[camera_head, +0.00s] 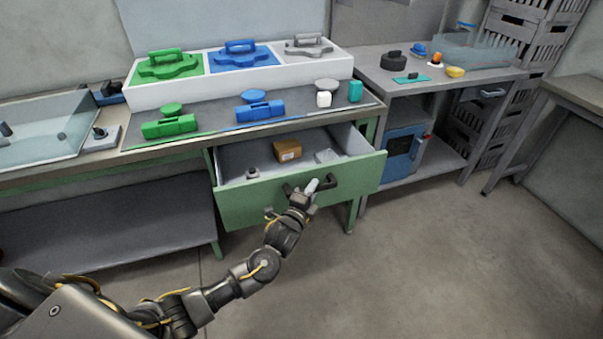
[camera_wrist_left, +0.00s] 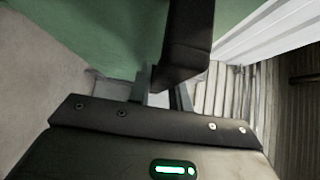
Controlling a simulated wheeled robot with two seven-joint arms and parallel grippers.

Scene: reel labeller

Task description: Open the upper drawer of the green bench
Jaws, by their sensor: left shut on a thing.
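The green bench (camera_head: 75,166) stands at the left and centre of the head view. Its upper drawer (camera_head: 350,176) is pulled out, with the inside showing. A small brown box (camera_head: 287,150), a small dark-and-white item (camera_head: 252,172) and a pale flat item (camera_head: 327,156) lie in it. My left gripper (camera_head: 311,188) is at the drawer's dark handle (camera_head: 327,185) and is shut on it. My right gripper is not in view.
On the bench top stand a white tray (camera_head: 140,98) with green, blue and grey lidded parts and several smaller coloured parts. A glass-sided bin (camera_head: 40,140) is at the left. A grey side table (camera_head: 400,92) is at the right. The floor (camera_head: 440,250) in front is clear.

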